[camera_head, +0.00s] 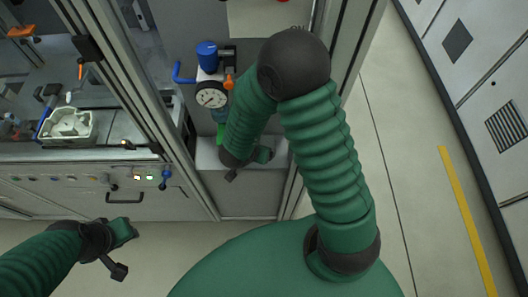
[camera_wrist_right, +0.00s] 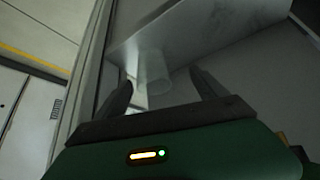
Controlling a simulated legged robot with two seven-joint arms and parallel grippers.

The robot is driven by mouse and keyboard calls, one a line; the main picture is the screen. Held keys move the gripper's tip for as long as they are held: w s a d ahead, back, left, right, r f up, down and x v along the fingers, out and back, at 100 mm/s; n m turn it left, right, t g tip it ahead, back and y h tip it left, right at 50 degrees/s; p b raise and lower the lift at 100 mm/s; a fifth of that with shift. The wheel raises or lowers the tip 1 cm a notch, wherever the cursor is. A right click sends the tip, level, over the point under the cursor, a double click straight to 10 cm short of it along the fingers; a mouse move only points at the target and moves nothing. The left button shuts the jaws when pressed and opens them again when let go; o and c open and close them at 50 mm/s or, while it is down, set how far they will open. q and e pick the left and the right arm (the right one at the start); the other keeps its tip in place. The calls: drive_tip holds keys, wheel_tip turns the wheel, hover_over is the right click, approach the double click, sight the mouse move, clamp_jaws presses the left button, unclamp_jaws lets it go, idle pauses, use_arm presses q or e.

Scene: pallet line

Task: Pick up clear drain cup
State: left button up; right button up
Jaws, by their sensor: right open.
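The clear drain cup (camera_wrist_right: 154,69) shows in the right wrist view as a faint, see-through upright cylinder below a grey ledge. My right gripper (camera_wrist_right: 162,80) is open, with one finger on each side of the cup in the picture; I cannot tell how far the cup is beyond the fingertips. In the head view my right gripper (camera_head: 262,155) is at the recess below the gauge unit, and I cannot make out the cup there. My left gripper (camera_head: 124,232) hangs low at the left, in front of the cabinet, away from the cup; its jaw state is unclear.
A round pressure gauge (camera_head: 211,95) with a blue-capped regulator (camera_head: 207,55) is mounted just above and left of my right gripper. A metal frame post (camera_head: 335,85) stands close on the right. A white tray (camera_head: 68,138) sits on the bench at the left. Floor is clear on the right.

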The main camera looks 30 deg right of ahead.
sight(270, 146)
drive_tip(key=x, duration=0.2)
drive_tip(key=shift+d+f, duration=0.2)
drive_tip(key=shift+d, duration=0.05)
drive_tip(key=d+f, duration=0.1)
drive_tip(key=d+f+b, duration=0.1)
drive_tip(key=d, duration=0.1)
drive_tip(key=d+f, duration=0.1)
drive_tip(key=shift+w+d+f, duration=0.25)
drive_tip(key=shift+f, duration=0.15)
drive_tip(key=shift+a, duration=0.2)
drive_tip(key=shift+w+a, duration=0.2)
drive_tip(key=shift+a, duration=0.25)
drive_tip(key=shift+c, duration=0.2)
drive_tip(key=shift+a, duration=0.15)
drive_tip(key=shift+c, duration=2.4)
drive_tip(key=shift+s+d, duration=0.1)
drive_tip(key=shift+d, duration=0.35)
drive_tip(key=c, duration=0.9)
use_arm(q)
drive_tip(key=shift+d+f, duration=0.75)
drive_tip(key=shift+d, duration=0.15)
use_arm(e)
drive_tip(key=shift+a, duration=0.15)
